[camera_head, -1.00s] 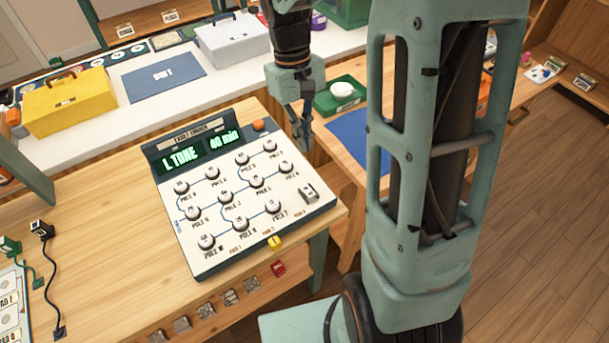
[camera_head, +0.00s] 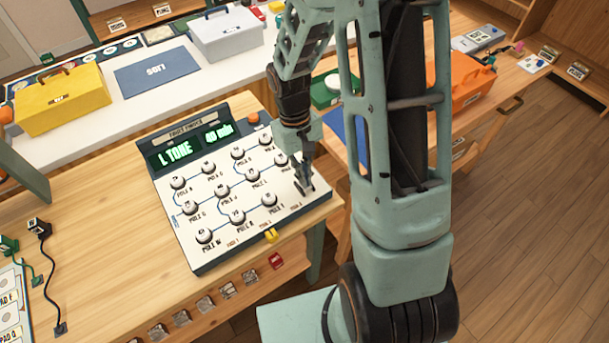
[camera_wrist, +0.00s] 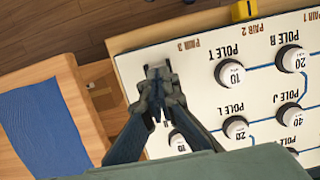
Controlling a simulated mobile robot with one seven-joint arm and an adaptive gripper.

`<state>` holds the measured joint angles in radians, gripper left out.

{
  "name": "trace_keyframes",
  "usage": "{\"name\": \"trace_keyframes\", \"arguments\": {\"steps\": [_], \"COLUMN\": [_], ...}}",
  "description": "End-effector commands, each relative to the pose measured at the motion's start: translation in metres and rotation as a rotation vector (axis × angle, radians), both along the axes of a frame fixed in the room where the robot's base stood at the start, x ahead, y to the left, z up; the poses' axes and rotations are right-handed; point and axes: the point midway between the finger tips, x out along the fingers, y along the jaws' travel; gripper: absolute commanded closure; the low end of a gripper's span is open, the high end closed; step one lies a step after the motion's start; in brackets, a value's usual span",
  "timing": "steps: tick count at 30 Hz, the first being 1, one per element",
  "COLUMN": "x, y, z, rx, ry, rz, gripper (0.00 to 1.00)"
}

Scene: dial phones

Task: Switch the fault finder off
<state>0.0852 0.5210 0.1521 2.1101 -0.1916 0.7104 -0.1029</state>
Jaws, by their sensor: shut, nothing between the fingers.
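The fault finder (camera_head: 215,250) is a white sloped panel with round numbered knobs and two lit green displays (camera_head: 175,153) reading "L TONE" and what looks like "40 min". It stands on the wooden bench. My gripper (camera_head: 306,186) is shut and empty, pointing down at the panel's right corner. In the wrist view its fingertips (camera_wrist: 158,72) are over the panel near the "PAIR 3" label. They cover the spot of the small switch, so its position is hidden. I cannot tell whether they touch it.
A yellow toolbox (camera_head: 60,97) and a grey box (camera_head: 226,36) stand on the back bench. Knobs lie close left of my gripper.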

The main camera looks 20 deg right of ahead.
Motion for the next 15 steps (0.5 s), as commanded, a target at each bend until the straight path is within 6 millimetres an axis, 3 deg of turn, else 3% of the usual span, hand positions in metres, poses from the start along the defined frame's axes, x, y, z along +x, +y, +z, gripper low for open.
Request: {"name": "trace_keyframes", "arguments": {"steps": [10,15], "x": [-0.001,-0.005], "y": [0.000,-0.002], "z": [-0.002,-0.013], "rx": [0.000,-0.001], "ry": [0.001,0.002], "rz": [-0.001,-0.001], "gripper": [1.00,1.00]}}
